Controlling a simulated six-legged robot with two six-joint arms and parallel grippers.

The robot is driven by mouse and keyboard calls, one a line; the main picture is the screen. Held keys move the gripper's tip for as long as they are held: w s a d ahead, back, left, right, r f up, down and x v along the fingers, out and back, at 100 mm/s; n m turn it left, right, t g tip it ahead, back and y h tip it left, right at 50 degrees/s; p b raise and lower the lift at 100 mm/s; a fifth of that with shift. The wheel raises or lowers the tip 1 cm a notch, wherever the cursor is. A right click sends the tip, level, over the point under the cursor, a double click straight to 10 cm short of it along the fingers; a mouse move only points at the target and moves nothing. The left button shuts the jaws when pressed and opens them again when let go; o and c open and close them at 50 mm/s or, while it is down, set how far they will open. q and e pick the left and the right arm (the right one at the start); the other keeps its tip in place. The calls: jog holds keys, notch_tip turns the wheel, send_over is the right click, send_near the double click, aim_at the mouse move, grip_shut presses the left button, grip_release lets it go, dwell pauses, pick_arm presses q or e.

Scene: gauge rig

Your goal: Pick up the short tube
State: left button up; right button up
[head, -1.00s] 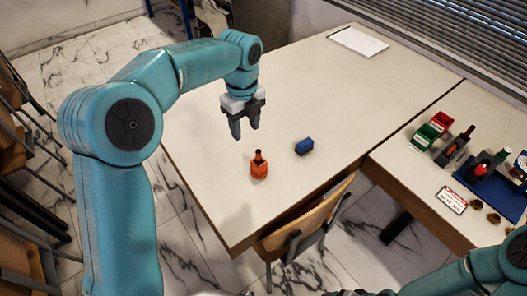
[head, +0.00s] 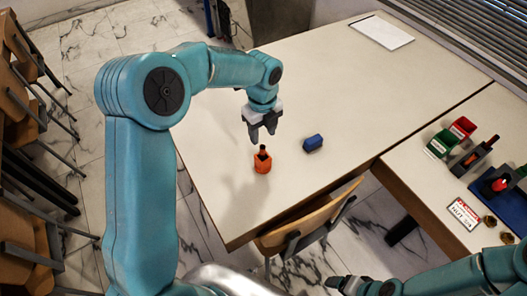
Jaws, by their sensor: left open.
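A small orange holder (head: 262,166) stands on the white table. A short dark tube with a reddish body (head: 263,149) stands upright in it, its top sticking out; it may be the short tube. My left gripper (head: 262,137) is open and empty, pointing down just above and behind the tube in the picture, apparently not touching it. My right gripper (head: 340,283) is low at the bottom edge, away from the tabletop objects; its jaws are too small and dark to read.
A blue block (head: 313,143) lies right of the holder. A white sheet (head: 382,33) lies at the back. The right table has green and red bins (head: 449,138), a dark stand (head: 470,160) and a label card (head: 463,213). A chair (head: 310,220) stands at the front edge.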

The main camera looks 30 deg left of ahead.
aim_at(262, 146)
pick_arm(q)
jog(key=shift+s+d+f, duration=0.1)
jog(key=shift+s+f, duration=0.25)
jog(key=shift+f, duration=0.6)
jog(key=f+p, duration=0.1)
jog(key=f, duration=0.3)
jog(key=shift+w+f, duration=0.1)
jog(key=shift+w, duration=0.1)
jog(key=shift+s+f, duration=0.1)
jog(key=shift+f, duration=0.15)
jog(key=c, duration=0.6)
grip_shut()
